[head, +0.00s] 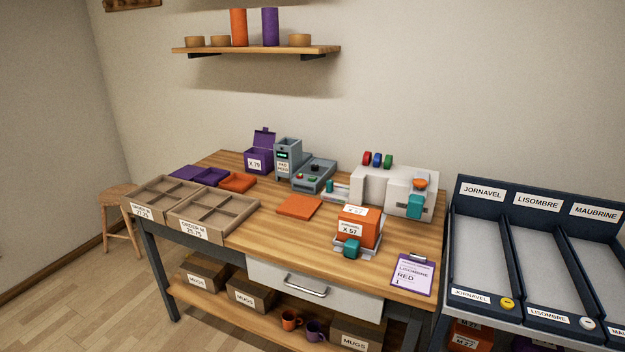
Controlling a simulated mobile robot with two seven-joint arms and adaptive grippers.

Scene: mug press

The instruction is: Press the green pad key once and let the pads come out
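A grey pad machine stands at the back of the wooden workbench. Its upright box (288,159) has a small green-lit display and a white label whose small text I cannot read surely. Its low console (314,177) beside it on the right carries a small green key (300,177), a red key (313,180) and a dark round part. No loose pads that I can make out lie by the machine. Neither of my grippers shows in the head view.
A white press (376,188) with teal parts stands right of the console. An orange box (358,229) marked X 57, an orange flat piece (299,206), a clipboard (413,273), divided trays (213,213) and a purple box (259,160) share the bench (265,245). Sloped bins (535,245) stand right.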

